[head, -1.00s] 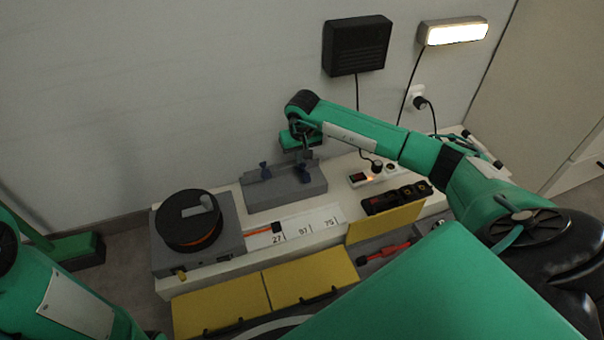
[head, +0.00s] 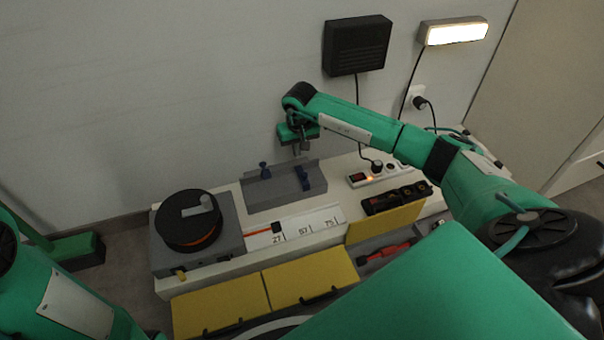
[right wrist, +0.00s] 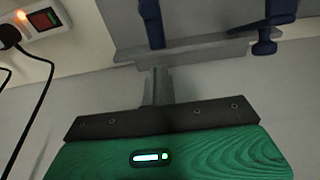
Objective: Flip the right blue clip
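The grey fixture (head: 262,194) on the bench carries two blue clips. The left blue clip (head: 264,171) stands up at its back edge. The right blue clip (head: 303,179) lies lower, across the fixture's top toward the front. In the right wrist view the right clip (right wrist: 152,22) is at the top middle and the left clip (right wrist: 265,42) at the top right. My right gripper (head: 302,150) is above and behind the right clip, apart from it. Its fingers (right wrist: 157,88) look together with nothing between them.
A black spool (head: 189,219) sits on a grey box at the left. A power strip (head: 376,175) and a black holder (head: 396,198) are at the right. Yellow panels (head: 220,303) line the front. The wall stands close behind the fixture.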

